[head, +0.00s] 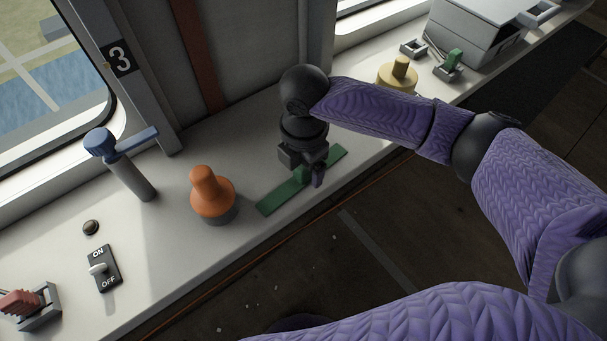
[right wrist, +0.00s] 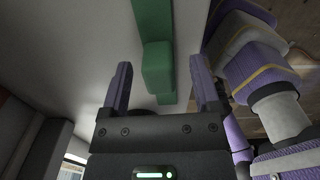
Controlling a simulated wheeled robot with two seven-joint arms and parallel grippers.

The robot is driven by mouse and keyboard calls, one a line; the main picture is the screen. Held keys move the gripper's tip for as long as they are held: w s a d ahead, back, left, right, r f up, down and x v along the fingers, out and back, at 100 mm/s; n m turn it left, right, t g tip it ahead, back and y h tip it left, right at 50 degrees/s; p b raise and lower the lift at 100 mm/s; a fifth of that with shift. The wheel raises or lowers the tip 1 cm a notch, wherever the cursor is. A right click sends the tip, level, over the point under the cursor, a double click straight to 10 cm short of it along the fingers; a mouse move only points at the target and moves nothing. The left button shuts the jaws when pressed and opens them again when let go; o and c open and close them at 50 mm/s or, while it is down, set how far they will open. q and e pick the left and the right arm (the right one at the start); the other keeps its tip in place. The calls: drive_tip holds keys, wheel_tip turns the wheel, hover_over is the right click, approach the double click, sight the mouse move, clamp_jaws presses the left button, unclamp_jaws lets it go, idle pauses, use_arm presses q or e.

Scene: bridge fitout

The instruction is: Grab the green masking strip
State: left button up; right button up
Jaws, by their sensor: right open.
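The green masking strip (head: 280,196) lies flat on the white counter near its front edge in the head view. A raised green block stands at its middle. In the right wrist view the strip (right wrist: 153,20) runs up the picture, with the block (right wrist: 157,68) just ahead of and between my fingers. My right gripper (head: 310,177) is above the middle of the strip, pointing down, and hides part of it. It is open (right wrist: 158,88), a finger on each side of the block. My left gripper is not in view.
An orange knob (head: 211,192) stands left of the strip. Further left are a blue-handled lever (head: 125,165), an ON/OFF switch (head: 103,269) and a red-handled lever (head: 28,305). A yellow knob (head: 398,74) and a grey box (head: 477,35) are at the back right.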

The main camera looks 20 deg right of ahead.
drive_tip(key=shift+f, duration=0.5)
drive_tip(key=shift+r, duration=0.15)
drive_tip(key=shift+c, duration=0.4)
clamp_jaws()
